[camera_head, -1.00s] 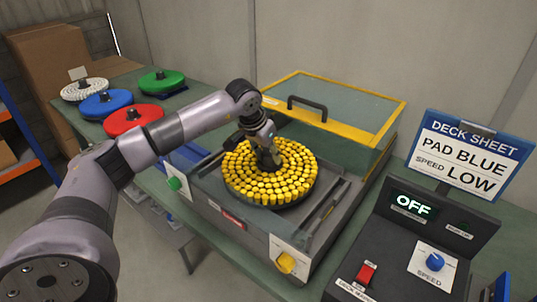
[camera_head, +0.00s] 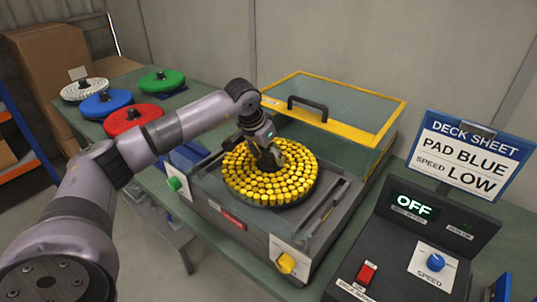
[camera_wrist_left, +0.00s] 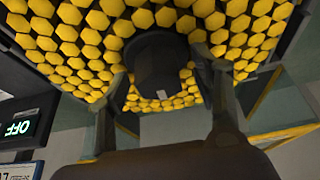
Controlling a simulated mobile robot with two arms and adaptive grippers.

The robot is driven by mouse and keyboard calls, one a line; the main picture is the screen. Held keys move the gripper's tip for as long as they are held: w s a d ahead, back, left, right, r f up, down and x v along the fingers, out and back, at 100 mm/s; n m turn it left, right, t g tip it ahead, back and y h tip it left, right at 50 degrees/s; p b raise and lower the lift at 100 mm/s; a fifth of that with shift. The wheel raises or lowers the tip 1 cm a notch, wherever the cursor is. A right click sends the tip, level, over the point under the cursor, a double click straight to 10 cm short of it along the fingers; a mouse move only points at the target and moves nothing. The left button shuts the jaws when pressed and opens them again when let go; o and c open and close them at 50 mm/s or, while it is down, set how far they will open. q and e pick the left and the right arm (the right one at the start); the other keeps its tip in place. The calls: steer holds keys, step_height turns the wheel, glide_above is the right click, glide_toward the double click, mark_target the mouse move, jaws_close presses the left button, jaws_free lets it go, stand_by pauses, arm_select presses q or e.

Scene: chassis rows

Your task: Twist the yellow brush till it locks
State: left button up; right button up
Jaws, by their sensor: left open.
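The yellow brush (camera_head: 262,183) is a round disc of yellow bristle tufts. It lies bristles up in the open grey machine (camera_head: 215,213). My left gripper (camera_head: 268,160) points down at the brush's middle. In the left wrist view the brush (camera_wrist_left: 75,50) fills the top, with its dark hub (camera_wrist_left: 157,65) in the centre. My left gripper (camera_wrist_left: 165,90) is open there, one finger on each side of the hub. I cannot tell whether the fingers touch it. My right gripper is not in view.
The machine's clear yellow-framed lid (camera_head: 335,105) is raised behind the brush. A red pad (camera_head: 133,119), a blue pad (camera_head: 106,102), a green pad (camera_head: 161,80) and a white brush (camera_head: 84,89) lie at the back left. A control box (camera_head: 400,250) reading OFF and a deck sheet sign (camera_head: 470,155) stand at the right.

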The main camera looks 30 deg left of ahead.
arm_select(q)
steer(key=v, duration=1.1)
steer(key=shift+r, duration=0.35)
steer(key=shift+s, duration=0.1)
